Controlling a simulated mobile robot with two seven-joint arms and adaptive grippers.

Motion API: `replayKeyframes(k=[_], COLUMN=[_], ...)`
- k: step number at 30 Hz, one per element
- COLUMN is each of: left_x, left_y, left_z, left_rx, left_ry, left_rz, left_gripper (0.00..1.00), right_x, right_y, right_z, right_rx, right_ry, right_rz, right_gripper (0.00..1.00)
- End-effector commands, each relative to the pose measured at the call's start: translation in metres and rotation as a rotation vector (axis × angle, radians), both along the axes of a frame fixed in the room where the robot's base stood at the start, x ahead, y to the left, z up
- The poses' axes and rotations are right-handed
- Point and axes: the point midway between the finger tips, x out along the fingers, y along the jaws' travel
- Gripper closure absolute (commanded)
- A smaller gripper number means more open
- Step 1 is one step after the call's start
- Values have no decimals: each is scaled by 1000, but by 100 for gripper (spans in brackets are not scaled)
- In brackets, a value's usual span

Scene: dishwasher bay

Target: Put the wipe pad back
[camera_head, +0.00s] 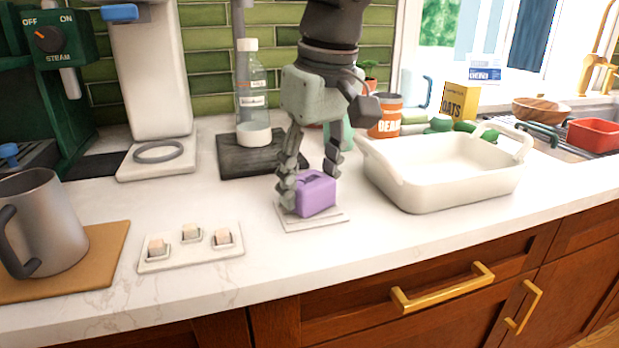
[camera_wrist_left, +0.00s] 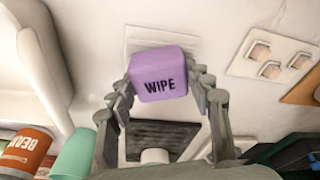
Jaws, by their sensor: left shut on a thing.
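The wipe pad (camera_head: 316,195) is a purple block on the counter, at or just above a thin white square plate (camera_head: 322,222). My left gripper (camera_head: 310,187) comes down from above and is shut on it, one finger on each side. In the left wrist view the wipe pad (camera_wrist_left: 158,76) shows the word WIPE and sits between the fingertips. The white plate (camera_wrist_left: 150,38) shows behind it there. I cannot tell whether the pad touches the plate. My right gripper is in neither view.
A white baking dish (camera_head: 440,185) stands close to the right of the gripper. A dark board (camera_head: 232,165) with a clear bottle (camera_head: 250,90) is behind. A white holder (camera_head: 185,258) with small blocks is front left, near a metal pitcher (camera_head: 48,220). Counter between is clear.

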Motion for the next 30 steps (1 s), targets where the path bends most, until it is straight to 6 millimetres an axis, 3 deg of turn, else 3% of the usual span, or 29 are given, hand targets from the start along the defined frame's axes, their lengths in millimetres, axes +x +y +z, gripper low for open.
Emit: replayKeyframes(k=[10,11,15,24,30], left_x=[0,0,0,0,-2], left_y=[0,0,0,0,-3], left_z=[-4,-3,-3,-1,19], left_rx=[-1,-1,-1,0,-5], left_ry=[1,1,1,0,-3], left_rz=[1,1,1,1,1], left_gripper=[82,46,29,29,29], right_x=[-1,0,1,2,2], right_y=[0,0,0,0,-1], right_z=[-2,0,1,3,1], right_rx=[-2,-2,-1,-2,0], right_ry=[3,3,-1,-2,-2], right_rz=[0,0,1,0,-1], right_gripper=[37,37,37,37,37])
